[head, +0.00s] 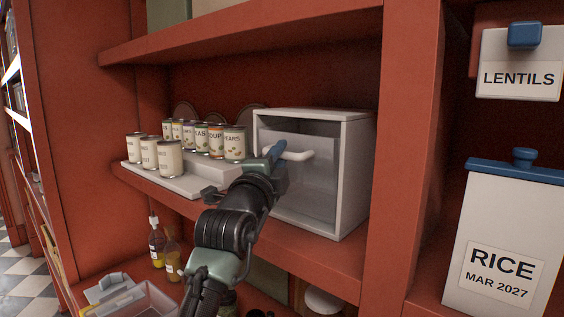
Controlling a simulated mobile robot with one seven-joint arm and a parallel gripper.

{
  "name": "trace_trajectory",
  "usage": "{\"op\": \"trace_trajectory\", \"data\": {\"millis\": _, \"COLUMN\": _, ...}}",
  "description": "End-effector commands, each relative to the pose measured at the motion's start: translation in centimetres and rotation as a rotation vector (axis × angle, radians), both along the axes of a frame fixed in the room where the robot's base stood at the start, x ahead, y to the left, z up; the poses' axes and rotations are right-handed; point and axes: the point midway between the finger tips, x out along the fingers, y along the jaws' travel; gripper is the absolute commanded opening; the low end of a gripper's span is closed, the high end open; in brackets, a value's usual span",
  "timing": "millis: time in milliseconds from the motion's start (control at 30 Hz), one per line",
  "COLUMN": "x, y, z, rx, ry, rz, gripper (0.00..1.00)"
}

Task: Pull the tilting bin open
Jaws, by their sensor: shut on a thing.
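The tilting bin (300,194) is a grey, see-through front set in a white box frame (355,175) on the middle red shelf. The front appears upright and closed, or nearly so; I cannot tell if there is a small gap. My gripper (277,151) is at the left part of the handle, shut on it. My arm hides the bin's lower left side and the near fingers hide the handle's left end.
Several cans (168,158) stand on a white stepped riser (185,183) left of the bin. Bottles (157,244) and a clear tray (145,301) are on the shelf below. A red upright and a rice canister (500,225) stand to the right. A lentils canister (520,60) is above it.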

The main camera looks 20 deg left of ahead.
Motion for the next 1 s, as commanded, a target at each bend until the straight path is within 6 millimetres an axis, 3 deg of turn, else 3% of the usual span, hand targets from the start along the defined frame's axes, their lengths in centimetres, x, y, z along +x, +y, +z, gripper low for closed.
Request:
{"op": "trace_trajectory", "data": {"millis": 33, "x": -0.2, "y": 0.1, "z": -1.0, "rx": -0.005, "ry": -0.017, "rz": 0.000, "gripper": 0.00}}
{"op": "trace_trajectory", "data": {"millis": 633, "x": -3.6, "y": 1.3, "z": -3.6, "rx": -0.118, "ry": -0.319, "rz": -0.001, "gripper": 0.00}}
{"op": "trace_trajectory", "data": {"millis": 1000, "x": -5.2, "y": 2.0, "z": -5.0, "rx": -0.116, "ry": -0.319, "rz": 0.001, "gripper": 0.00}}
